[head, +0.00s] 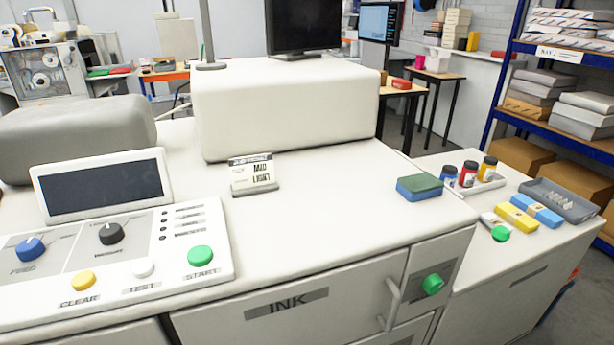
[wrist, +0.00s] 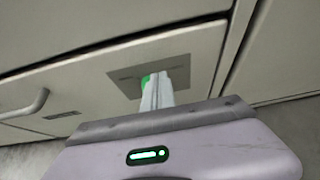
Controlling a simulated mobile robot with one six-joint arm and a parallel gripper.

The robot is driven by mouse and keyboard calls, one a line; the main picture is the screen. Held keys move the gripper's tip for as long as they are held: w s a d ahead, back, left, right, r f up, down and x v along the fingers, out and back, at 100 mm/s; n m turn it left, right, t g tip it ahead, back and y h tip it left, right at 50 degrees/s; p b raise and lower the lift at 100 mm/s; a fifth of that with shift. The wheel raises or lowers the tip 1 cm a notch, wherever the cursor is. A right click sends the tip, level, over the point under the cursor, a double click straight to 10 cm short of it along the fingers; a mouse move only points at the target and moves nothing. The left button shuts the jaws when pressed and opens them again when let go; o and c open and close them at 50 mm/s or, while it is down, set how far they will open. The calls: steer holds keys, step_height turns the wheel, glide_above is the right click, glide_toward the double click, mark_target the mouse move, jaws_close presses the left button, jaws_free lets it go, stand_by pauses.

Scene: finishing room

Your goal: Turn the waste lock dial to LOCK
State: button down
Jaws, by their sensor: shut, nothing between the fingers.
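In the wrist view, a green dial (wrist: 147,82) sits on a grey plate (wrist: 195,68) on a pale cabinet front. My gripper (wrist: 160,80) is shut and empty, its pale fingertips over the right part of the dial. They hide much of it; I cannot tell whether they touch it. The plate's markings and the dial's setting are not readable. In the head view, a green dial (head: 432,284) sits on a grey plate right of the INK drawer (head: 290,305). My gripper is out of that view, so the wrist view's dial seems to be a different one.
A curved drawer handle (wrist: 25,105) is left of the dial in the wrist view. In the head view, the INK drawer's handle (head: 391,305) stands out from the front. Above are a control panel (head: 120,250) and a green-topped sponge (head: 419,187).

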steer(key=s, duration=0.1)
steer(key=s+d, duration=0.1)
steer(key=s, duration=0.3)
steer(key=shift+d, duration=0.4)
steer(key=w+a, duration=0.4)
steer(key=shift+w+a+f, duration=0.15)
steer(key=shift+w+a, duration=0.2)
steer(key=shift+a, duration=0.05)
